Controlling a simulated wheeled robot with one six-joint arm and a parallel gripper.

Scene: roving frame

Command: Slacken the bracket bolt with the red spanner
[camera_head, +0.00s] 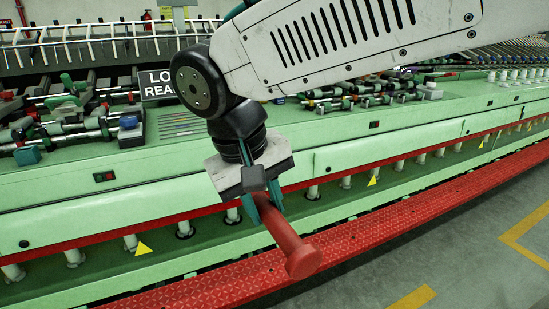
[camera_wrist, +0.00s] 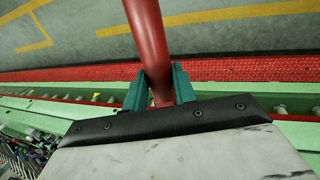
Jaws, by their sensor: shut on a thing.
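My gripper (camera_head: 263,208) has its teal fingers shut on a red rod (camera_head: 284,234) with a wide round end, more like a bobbin or peg than a spanner. The rod slants down and to the right from the fingers, held in front of the green machine. In the wrist view the red rod (camera_wrist: 148,40) passes between the two fingers of my gripper (camera_wrist: 158,88) and runs out of the top edge. Its other end is hidden by the gripper. I cannot pick out a spanner or a bracket bolt in either view.
The long green machine (camera_head: 400,159) spans the view, with a row of pale posts and yellow triangles along its front. A red textured step (camera_head: 420,217) runs below it. Rollers and a dark sign (camera_head: 157,84) stand on top. Grey floor (camera_head: 470,250) is clear at lower right.

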